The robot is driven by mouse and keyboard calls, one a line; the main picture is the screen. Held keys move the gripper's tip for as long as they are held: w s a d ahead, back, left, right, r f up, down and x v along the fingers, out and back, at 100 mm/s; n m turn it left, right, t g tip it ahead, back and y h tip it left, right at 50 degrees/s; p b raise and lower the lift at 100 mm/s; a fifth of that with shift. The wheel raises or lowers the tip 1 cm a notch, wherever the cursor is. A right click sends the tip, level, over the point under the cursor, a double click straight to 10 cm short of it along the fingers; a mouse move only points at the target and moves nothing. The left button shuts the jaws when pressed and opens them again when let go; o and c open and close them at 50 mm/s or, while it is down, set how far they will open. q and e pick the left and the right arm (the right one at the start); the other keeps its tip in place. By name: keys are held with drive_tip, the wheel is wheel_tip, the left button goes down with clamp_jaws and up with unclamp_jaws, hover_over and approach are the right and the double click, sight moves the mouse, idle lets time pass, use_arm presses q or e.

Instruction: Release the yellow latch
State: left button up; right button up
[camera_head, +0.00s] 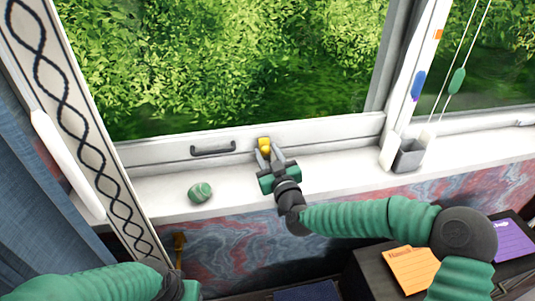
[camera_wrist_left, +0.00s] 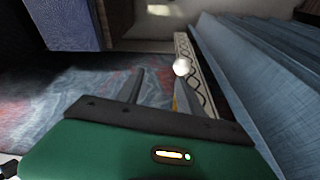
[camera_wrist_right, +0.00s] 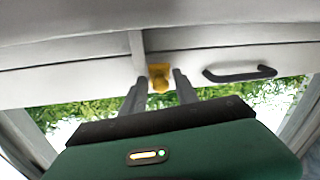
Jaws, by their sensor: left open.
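The yellow latch (camera_head: 264,144) is on the lower rail of the white window frame, right of a dark handle. It also shows in the right wrist view (camera_wrist_right: 159,78). My right gripper (camera_head: 269,155) is at the latch, one finger to each side of it. In the right wrist view the fingers are apart, with small gaps beside the latch, so I see no firm hold. My left gripper (camera_wrist_left: 157,86) is open and empty, low by the patterned strip and curtain; its fingers are not clear in the head view.
The dark handle (camera_head: 213,149) is left of the latch. A green round object (camera_head: 200,192) and a grey cup (camera_head: 409,155) stand on the white sill (camera_head: 330,177). A blue curtain (camera_head: 35,200) hangs at the left. Orange (camera_head: 413,268) and purple (camera_head: 500,240) notes lie at the lower right.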

sight(263, 143)
clamp_jaws()
drive_tip(key=shift+r+p, duration=0.35)
drive_tip(key=shift+p, duration=0.35)
wheel_tip(263, 143, up, 4)
drive_tip(key=g+h+p, duration=0.1)
drive_tip(key=g+p, duration=0.4)
drive_tip(key=p, duration=1)
drive_tip(key=shift+p, duration=0.35)
drive_tip(key=g+p, duration=0.1)
drive_tip(key=p, duration=0.4)
drive_tip(key=g+h+p, duration=0.1)
drive_tip(key=g+p, duration=0.1)
drive_tip(key=p, duration=0.3)
drive_tip(key=w+g+p, duration=0.1)
drive_tip(key=g+p, duration=0.1)
drive_tip(key=p, duration=0.4)
drive_tip(key=shift+a+r+m+h, duration=0.15)
drive_tip(key=shift+r+m+h, duration=0.25)
drive_tip(key=shift+f+g+p, duration=0.2)
drive_tip(key=shift+g+p, duration=0.2)
drive_tip(key=shift+p, duration=0.2)
drive_tip(key=shift+f, duration=0.1)
drive_tip(key=shift+o, duration=0.2)
unclamp_jaws()
drive_tip(key=shift+o, duration=0.9)
drive_tip(key=shift+w+f, duration=0.1)
drive_tip(key=shift+w, duration=0.05)
